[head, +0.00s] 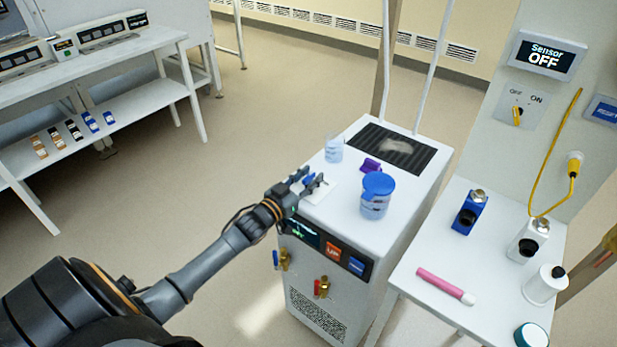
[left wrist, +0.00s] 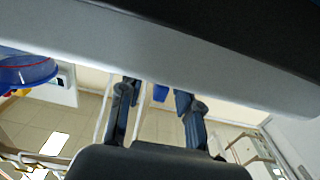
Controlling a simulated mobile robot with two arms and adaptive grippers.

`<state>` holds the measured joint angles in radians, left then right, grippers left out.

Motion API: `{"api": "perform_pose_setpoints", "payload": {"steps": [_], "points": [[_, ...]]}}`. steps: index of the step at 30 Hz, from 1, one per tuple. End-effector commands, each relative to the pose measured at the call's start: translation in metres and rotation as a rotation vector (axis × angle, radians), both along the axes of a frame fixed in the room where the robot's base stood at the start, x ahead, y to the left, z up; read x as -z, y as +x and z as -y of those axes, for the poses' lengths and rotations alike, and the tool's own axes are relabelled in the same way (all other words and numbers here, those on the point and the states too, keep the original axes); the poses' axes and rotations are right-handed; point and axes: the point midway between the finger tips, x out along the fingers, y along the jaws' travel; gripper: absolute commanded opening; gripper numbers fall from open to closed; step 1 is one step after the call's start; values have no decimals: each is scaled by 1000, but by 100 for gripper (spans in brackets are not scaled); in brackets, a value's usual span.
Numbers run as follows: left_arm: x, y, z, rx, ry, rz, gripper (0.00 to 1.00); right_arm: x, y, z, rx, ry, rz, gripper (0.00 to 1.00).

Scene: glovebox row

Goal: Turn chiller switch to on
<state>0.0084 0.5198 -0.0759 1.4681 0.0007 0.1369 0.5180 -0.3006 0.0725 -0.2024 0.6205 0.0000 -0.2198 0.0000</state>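The chiller (head: 330,262) is a white cabinet with a dark display and red and blue buttons on its front. On its top, at the front left, lies a white plate (head: 320,190) with a small blue part beside my gripper, possibly the switch lever; its labels and position are not readable. My left gripper (head: 313,182) is at this plate, its fingers partly covering it. In the left wrist view the two fingers (left wrist: 160,115) stand apart, with a small blue piece (left wrist: 160,92) visible between them; contact cannot be told. My right gripper is not in view.
On the chiller top stand a blue-lidded jar (head: 375,197), a clear beaker (head: 334,149) and a purple item (head: 371,165). A side table (head: 412,273) at right holds bottles and a pink tube. A wall panel (head: 520,105) has a yellow OFF/ON switch under a "Sensor OFF" display.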

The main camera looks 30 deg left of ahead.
Motion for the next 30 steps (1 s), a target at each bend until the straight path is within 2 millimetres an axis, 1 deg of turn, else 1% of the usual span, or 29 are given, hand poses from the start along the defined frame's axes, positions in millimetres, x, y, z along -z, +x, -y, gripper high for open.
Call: {"api": "perform_pose_setpoints", "payload": {"steps": [3,4,6,8,9,20,26,30], "points": [[0,0,0,0,0,0,34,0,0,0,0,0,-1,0],[0,0,0,0,0,0,30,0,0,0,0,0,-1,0],[0,0,0,0,0,0,16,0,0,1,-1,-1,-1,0],[0,0,0,0,0,0,3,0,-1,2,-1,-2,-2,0],[0,0,0,0,0,0,0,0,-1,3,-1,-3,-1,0],[1,0,-2,30,4,-2,0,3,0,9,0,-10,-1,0],[2,0,-3,132,10,-2,0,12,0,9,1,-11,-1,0],[4,0,-3,229,11,-3,0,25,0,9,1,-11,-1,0]]}}
